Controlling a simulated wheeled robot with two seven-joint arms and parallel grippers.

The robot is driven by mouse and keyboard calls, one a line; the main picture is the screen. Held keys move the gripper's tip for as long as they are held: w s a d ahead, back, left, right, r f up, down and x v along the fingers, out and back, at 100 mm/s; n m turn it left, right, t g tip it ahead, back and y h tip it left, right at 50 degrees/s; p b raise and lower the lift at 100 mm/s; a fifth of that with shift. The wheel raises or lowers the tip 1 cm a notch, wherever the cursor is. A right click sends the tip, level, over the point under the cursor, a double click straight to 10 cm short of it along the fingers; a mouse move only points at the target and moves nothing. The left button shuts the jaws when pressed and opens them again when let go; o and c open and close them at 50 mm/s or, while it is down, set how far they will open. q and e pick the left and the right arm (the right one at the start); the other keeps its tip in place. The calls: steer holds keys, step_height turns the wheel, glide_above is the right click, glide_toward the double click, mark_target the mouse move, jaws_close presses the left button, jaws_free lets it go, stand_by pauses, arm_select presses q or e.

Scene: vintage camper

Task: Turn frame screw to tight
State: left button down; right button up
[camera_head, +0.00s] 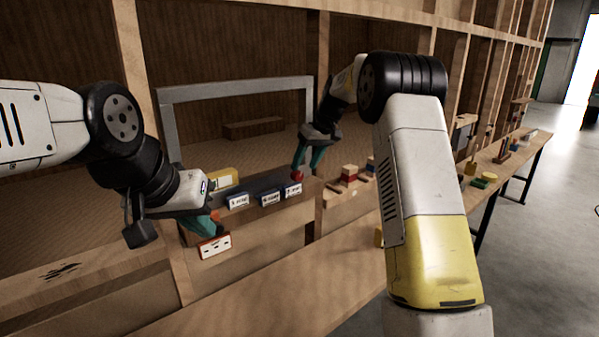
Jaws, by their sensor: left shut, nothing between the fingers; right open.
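A grey metal frame (168,125) stands upright in the wooden wall opening. Below it a dark panel (262,184) on a wooden ledge carries several white labels, too small to read. A small red knob (297,176) sits at the panel's right end; I cannot tell whether it is the frame screw or which way it is turned. My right gripper (309,160), with teal fingers, is open just above and beside the red knob. My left gripper (205,225) is shut and empty at the panel's left end, partly hidden by its own wrist.
A yellow box (222,179) is behind the panel's left end. A red-edged white plate (214,247) is on the front below it. A long wooden bench (300,270) runs along the front, mostly clear. Wooden studs divide the wall.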

steer(key=shift+v, duration=1.5)
